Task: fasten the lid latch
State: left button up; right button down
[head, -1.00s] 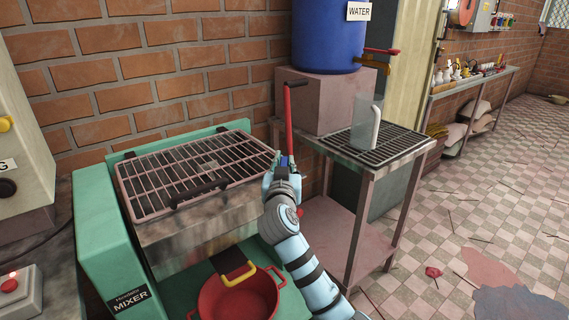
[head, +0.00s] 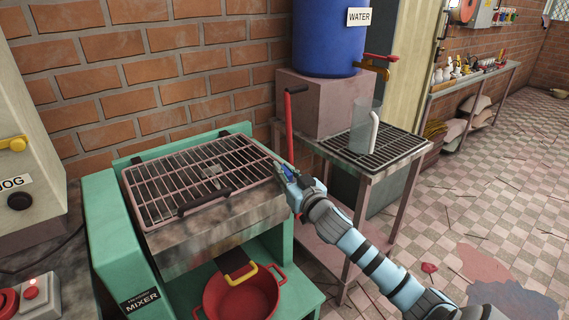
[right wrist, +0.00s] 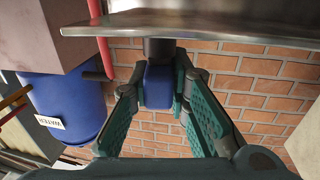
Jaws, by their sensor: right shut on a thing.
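The mixer (head: 105,225) is a green machine with a metal trough. Its barred lid (head: 165,190) lies down over the trough, with a black handle (head: 203,203) at the front. The latch, a blue grip on a dark round base, is at the lid's right side; the grip (right wrist: 158,85) shows clearly in the right wrist view. My right gripper (head: 284,173) is at that side, shut on the blue grip, which lies between its fingers. The fingers partly hide the latch in the head view, so I cannot tell whether it is fastened. My left gripper is not in view.
A red lever (head: 289,125) stands just behind my right gripper. A metal stand (head: 400,152) with a clear container and the blue water barrel (head: 328,35) are to the right. A red pot (head: 242,295) sits below the trough. The tiled floor at right is mostly open.

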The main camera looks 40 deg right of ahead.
jog(key=shift+r+n+y+p, duration=0.1)
jog(key=shift+n+y+p, duration=0.2)
jog(key=shift+n+y, duration=0.6)
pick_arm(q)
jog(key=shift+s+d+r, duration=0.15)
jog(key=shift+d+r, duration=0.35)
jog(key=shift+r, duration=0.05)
pick_arm(e)
jog(key=shift+y, duration=0.3)
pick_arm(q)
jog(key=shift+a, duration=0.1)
pick_arm(e)
jog(key=shift+y, duration=0.3)
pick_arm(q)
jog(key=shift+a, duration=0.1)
pick_arm(e)
jog(key=c, duration=1.5)
grip_release()
